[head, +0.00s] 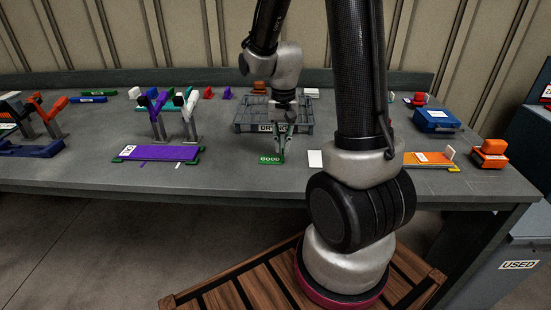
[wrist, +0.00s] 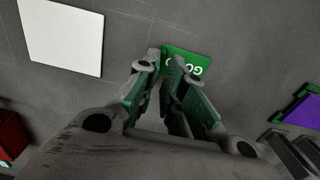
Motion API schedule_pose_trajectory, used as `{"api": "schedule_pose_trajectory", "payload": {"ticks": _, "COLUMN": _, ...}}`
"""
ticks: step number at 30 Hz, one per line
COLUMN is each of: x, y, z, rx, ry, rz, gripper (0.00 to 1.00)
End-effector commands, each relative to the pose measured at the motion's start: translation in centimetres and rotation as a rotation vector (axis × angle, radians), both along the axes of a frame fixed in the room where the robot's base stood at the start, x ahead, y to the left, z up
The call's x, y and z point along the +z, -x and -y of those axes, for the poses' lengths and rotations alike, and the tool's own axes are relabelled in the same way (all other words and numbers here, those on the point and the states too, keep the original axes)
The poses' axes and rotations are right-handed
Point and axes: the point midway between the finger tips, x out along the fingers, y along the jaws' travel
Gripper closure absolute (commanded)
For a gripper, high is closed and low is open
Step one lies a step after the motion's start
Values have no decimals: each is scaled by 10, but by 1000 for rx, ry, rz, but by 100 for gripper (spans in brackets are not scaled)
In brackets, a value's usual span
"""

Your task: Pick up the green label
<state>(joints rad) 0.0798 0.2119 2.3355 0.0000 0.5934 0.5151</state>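The green label (head: 269,160) lies flat on the grey bench and reads GOOD in white in the head view. It also shows in the wrist view (wrist: 190,60), with its lettering partly hidden behind a finger. My gripper (head: 281,153) points down at the label's right end in the head view. In the wrist view my gripper (wrist: 165,60) has its two fingertips a little apart, with a strip of the label showing between them. One finger overlaps the label. I cannot tell whether the fingers touch it.
A white card (head: 315,159) lies close right of the label. A grey pallet-like rack (head: 245,118) with a DRIVE-like sign stands behind. A purple plate (head: 160,153) lies to the left, with clamps behind it. An orange plate (head: 428,160) and a blue case (head: 437,120) are to the right.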

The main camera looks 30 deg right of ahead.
Motion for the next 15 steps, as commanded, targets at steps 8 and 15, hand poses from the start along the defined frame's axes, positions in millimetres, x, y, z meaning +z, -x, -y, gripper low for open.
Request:
{"api": "schedule_pose_trajectory", "payload": {"ticks": 8, "x": -38, "y": -3, "z": 3, "rx": 0, "ry": 0, "rz": -2, "gripper": 89}}
{"api": "schedule_pose_trajectory", "payload": {"ticks": 15, "x": -40, "y": -3, "z": 3, "rx": 1, "ry": -1, "rz": -1, "gripper": 89}}
